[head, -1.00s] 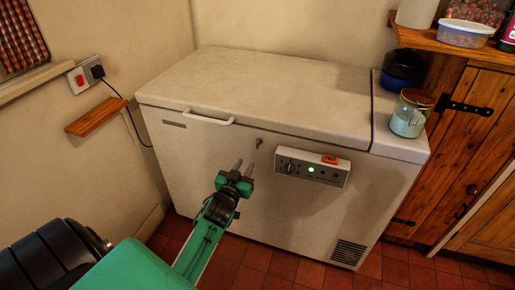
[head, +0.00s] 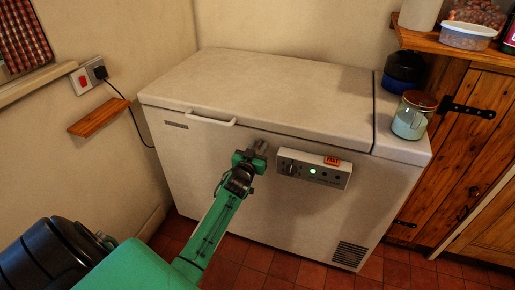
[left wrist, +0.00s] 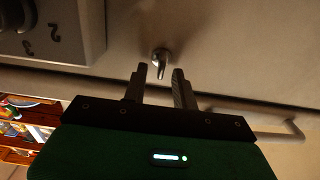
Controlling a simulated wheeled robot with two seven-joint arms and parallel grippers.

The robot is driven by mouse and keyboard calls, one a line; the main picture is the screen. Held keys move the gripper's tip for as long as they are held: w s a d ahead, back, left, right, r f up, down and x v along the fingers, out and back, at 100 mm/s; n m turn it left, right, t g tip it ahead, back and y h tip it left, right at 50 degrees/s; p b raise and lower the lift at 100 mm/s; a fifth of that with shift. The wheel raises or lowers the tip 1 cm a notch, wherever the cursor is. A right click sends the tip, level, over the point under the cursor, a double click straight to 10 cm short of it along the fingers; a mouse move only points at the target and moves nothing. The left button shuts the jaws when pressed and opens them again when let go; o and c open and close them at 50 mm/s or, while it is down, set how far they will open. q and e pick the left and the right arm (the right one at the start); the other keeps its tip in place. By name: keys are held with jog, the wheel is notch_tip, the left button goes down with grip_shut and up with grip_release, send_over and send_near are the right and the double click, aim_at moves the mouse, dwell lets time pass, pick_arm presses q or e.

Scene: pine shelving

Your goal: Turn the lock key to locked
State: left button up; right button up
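The chest freezer (head: 210,155) is white, with its lid shut. Its small metal lock key (left wrist: 161,58) sticks out of the front panel in the left wrist view. In the head view my left gripper hides the key. My left gripper (head: 260,148) is at the freezer front, just left of the control panel. In the left wrist view its two dark fingers (left wrist: 159,74) are apart, with the key's end between or just beyond the tips. I cannot tell whether either finger touches the key. My right gripper is not in view.
The control panel (head: 328,175), with a dial, a green light and an orange label (head: 332,161), is close right of my left gripper. The lid handle (head: 211,119) is above left. A jar (head: 411,118) and a blue container (head: 403,72) stand on the freezer's right end.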

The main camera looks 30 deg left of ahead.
pick_arm(q)
grip_shut()
